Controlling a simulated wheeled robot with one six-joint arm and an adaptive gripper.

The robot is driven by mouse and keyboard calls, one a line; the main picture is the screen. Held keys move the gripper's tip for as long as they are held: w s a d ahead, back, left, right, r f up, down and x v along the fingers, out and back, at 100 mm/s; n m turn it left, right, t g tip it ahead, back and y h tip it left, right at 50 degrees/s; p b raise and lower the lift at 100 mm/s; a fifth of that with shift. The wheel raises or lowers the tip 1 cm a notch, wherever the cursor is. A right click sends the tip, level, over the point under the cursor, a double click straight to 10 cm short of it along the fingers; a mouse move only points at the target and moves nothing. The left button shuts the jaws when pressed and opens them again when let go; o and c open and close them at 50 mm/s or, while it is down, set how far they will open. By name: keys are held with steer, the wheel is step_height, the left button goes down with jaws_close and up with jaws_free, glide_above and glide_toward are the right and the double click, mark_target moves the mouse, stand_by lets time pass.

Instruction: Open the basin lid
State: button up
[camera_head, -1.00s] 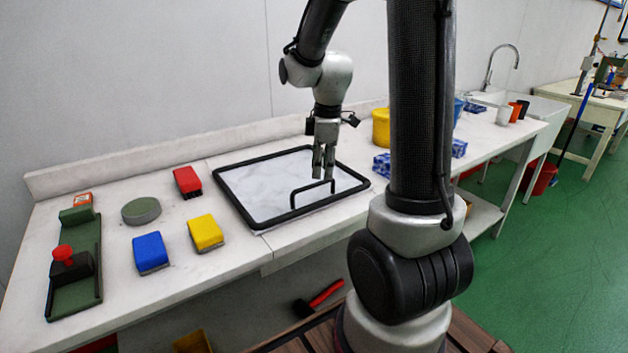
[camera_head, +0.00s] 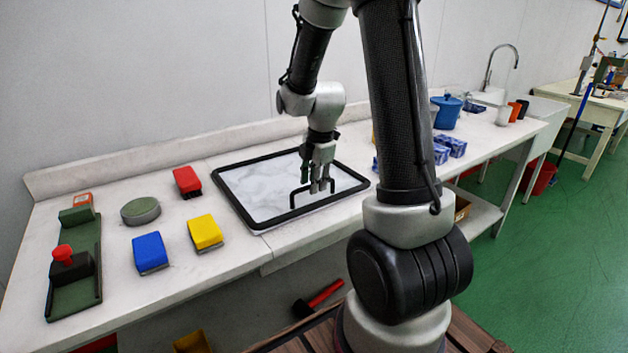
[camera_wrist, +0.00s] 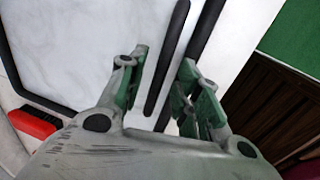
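The basin lid (camera_head: 262,200) is a white marbled panel with a black frame, lying flat in the bench top. Its black bar handle (camera_head: 292,197) stands near the front edge. My gripper (camera_head: 320,188) points down at the handle, its fingertips at about the handle's height in the head view. In the wrist view my gripper (camera_wrist: 160,95) has its fingers apart, with the black handle bar (camera_wrist: 167,58) running between them. No contact between fingers and handle can be made out. The lid lies closed.
Left of the lid lie a red brush (camera_head: 187,182), a yellow block (camera_head: 205,232), a blue block (camera_head: 150,253), a round grey-green tin (camera_head: 141,210) and a green tray (camera_head: 78,270). A blue pot (camera_head: 447,112) and blue boxes (camera_head: 450,146) stand to the right.

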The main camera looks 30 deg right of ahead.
jaws_close()
steer(key=shift+r, duration=0.1)
